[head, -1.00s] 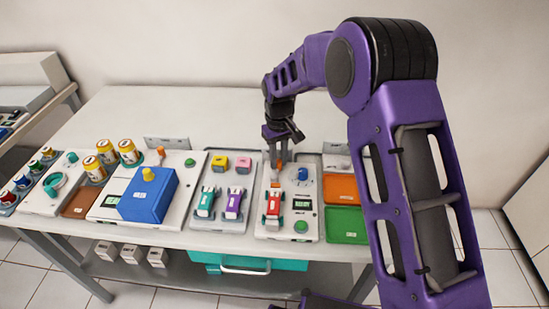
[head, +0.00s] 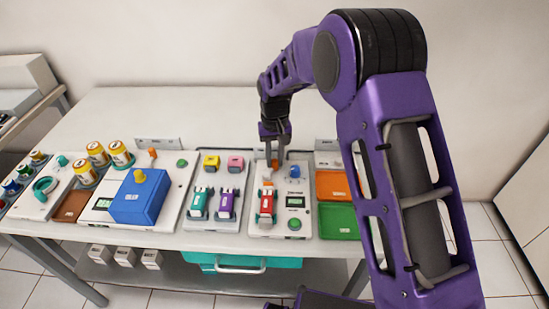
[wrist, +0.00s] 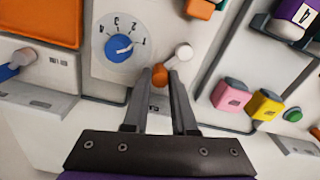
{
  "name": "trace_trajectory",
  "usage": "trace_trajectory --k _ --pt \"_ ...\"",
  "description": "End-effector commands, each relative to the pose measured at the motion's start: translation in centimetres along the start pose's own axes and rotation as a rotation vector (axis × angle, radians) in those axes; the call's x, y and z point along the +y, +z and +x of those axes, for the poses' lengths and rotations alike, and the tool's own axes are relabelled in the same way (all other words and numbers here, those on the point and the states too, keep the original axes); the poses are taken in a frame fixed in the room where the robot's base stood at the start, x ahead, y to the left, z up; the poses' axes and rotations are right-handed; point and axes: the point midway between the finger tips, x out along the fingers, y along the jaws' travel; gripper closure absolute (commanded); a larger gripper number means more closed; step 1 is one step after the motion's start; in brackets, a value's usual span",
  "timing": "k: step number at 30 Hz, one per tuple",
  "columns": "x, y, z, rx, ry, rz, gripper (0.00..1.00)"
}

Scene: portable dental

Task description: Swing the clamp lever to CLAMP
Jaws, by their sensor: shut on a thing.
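The clamp lever has an orange handle (head: 275,164) at the back of the white panel (head: 262,228), to the left of a blue dial. In the wrist view its orange handle (wrist: 160,76) sits between my fingertips, and a white rounded end (wrist: 183,53) shows just beyond the right finger. My gripper (head: 274,150) points down at the panel and is shut on the handle; it also fills the lower middle of the wrist view (wrist: 161,82). The fingers partly hide the lever. I cannot read a CLAMP label.
The blue dial (wrist: 119,47) with numbers is close to my left finger. A red toy car (head: 265,205) stands on the same panel. Yellow (wrist: 265,104) and pink (wrist: 230,94) blocks are to the right in the wrist view. Orange (head: 332,185) and green (head: 338,221) trays lie right of the panel.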

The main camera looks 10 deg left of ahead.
Motion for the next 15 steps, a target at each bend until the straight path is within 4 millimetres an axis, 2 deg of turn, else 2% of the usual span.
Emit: trace_trajectory --k 4,5,9,15 --pt "0.15 0.49 0.52 -0.017 0.003 0.001 1.00" --pt "0.14 0.49 0.52 -0.017 0.003 0.001 0.69" --pt "0.07 0.47 0.53 -0.016 0.002 0.000 0.45" --pt "0.01 0.30 0.34 -0.010 0.001 -0.001 0.45"
